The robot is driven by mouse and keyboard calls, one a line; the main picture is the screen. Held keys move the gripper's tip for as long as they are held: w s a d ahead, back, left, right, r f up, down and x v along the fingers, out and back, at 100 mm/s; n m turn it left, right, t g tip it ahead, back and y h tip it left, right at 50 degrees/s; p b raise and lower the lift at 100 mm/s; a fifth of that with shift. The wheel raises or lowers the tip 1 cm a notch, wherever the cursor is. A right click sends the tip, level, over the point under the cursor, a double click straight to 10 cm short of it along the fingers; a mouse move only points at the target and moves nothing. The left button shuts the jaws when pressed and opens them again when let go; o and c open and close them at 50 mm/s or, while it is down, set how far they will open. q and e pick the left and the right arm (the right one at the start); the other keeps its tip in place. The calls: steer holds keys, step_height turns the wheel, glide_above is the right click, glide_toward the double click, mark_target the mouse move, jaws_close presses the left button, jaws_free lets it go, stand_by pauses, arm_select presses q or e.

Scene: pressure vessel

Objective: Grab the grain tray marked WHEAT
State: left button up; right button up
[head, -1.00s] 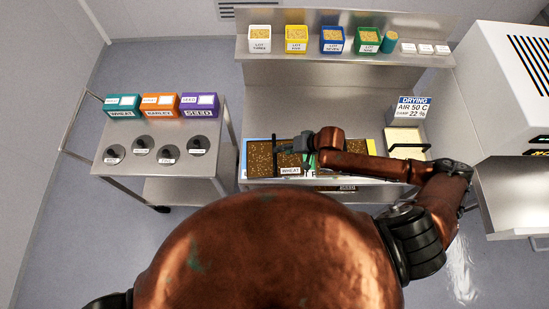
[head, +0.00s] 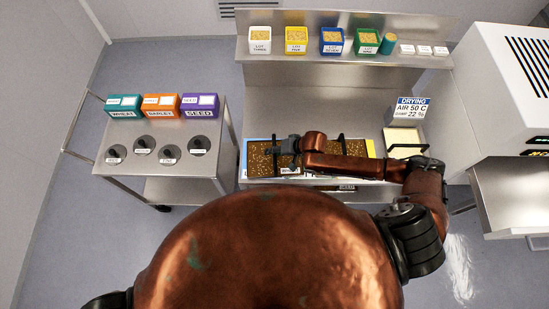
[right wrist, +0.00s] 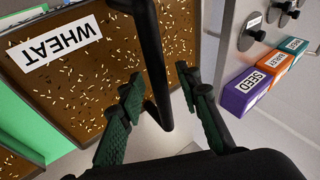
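The grain tray marked WHEAT (head: 260,160), brown and scattered with pale grains, lies on the steel bench. In the right wrist view the tray (right wrist: 80,85) shows its white WHEAT label (right wrist: 55,44) and a black bar handle (right wrist: 152,60) standing over the grain. My right gripper (head: 275,150) is over this tray in the head view. In the right wrist view the green-padded fingers of the gripper (right wrist: 168,90) are apart, with the handle running between them. I cannot tell whether either pad touches it. My left gripper is out of view.
A second grain tray (head: 354,148) with a handle lies to the right, partly behind my forearm. Further right are a pale tray (head: 403,135) and a drying sign (head: 411,108). A cart (head: 130,170) with colored bins stands left. Lot boxes (head: 297,40) line the back shelf.

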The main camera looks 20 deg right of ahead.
jaws_close()
steer(key=shift+w, duration=0.1)
stand_by(0.7)
